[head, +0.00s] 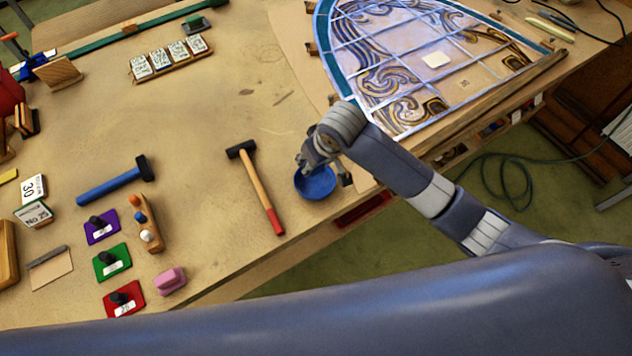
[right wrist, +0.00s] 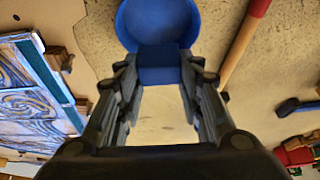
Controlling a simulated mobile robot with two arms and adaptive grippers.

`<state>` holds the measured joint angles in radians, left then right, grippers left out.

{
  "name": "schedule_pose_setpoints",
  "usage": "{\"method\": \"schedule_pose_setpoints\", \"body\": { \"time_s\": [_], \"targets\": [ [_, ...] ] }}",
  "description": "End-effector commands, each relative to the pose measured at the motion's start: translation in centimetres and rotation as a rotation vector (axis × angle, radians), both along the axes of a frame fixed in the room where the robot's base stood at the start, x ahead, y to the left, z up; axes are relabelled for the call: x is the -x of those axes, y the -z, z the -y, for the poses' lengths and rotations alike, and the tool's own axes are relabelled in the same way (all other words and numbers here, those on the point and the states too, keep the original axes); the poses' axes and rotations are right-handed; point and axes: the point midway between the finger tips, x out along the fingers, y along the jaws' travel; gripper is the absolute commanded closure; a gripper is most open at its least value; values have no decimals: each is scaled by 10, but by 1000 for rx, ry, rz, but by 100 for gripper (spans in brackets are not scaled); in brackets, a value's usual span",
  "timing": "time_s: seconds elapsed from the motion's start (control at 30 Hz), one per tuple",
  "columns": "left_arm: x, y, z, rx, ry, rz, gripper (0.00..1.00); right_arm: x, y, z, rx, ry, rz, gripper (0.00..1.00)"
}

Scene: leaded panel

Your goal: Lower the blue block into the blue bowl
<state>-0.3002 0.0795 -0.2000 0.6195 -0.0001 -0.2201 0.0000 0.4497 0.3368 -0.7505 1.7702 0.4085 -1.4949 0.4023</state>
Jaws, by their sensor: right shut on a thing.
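The blue bowl (head: 316,185) stands on the table near its front edge, and it also shows at the top of the right wrist view (right wrist: 158,18). My right gripper (head: 325,165) is over the bowl's far side in the head view. In the right wrist view my right gripper (right wrist: 158,72) is shut on the blue block (right wrist: 158,63), which sits between its fingertips. There the block overlaps the bowl's near rim, and its height above the bowl is hard to tell. In the head view I cannot make out the block. My left gripper is not in view.
A wooden-handled hammer (head: 258,190) lies just left of the bowl, and a blue-handled hammer (head: 115,182) lies farther left. The leaded panel (head: 395,60) lies behind and to the right.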

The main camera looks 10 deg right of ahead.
Motion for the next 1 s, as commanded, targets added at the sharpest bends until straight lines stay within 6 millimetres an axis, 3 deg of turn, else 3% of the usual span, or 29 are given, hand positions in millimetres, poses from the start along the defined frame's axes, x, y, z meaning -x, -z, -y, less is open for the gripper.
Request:
{"method": "schedule_pose_setpoints", "body": {
  "time_s": [0.37,1.0],
  "targets": [
    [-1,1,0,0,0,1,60,0,1,0,0,1,0,82],
    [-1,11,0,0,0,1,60,0,27,0,0,1,-1,82]
  ]
}}
